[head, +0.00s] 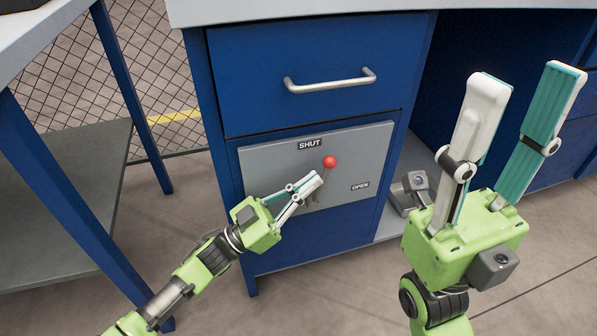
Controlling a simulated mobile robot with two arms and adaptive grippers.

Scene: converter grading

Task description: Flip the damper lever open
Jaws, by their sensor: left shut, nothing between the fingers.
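The damper lever's red ball knob (330,161) stands in front of a grey panel (262,160) on the blue cabinet. The knob is just to the lower right of the SHUT label (310,143) and to the upper left of the OPEN label (360,186). My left gripper (314,180) is shut and empty, with its fingertips close below and left of the knob. It hides most of the lever's shaft and pivot. I cannot tell whether the fingers touch the lever. My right gripper (527,78) is open and empty, raised at the right, away from the panel.
A drawer with a metal handle (330,81) is above the panel, under a light worktop (300,8). A small grey device (410,193) sits right of the panel. A blue-legged table (70,190) stands at the left, before a mesh fence (155,60).

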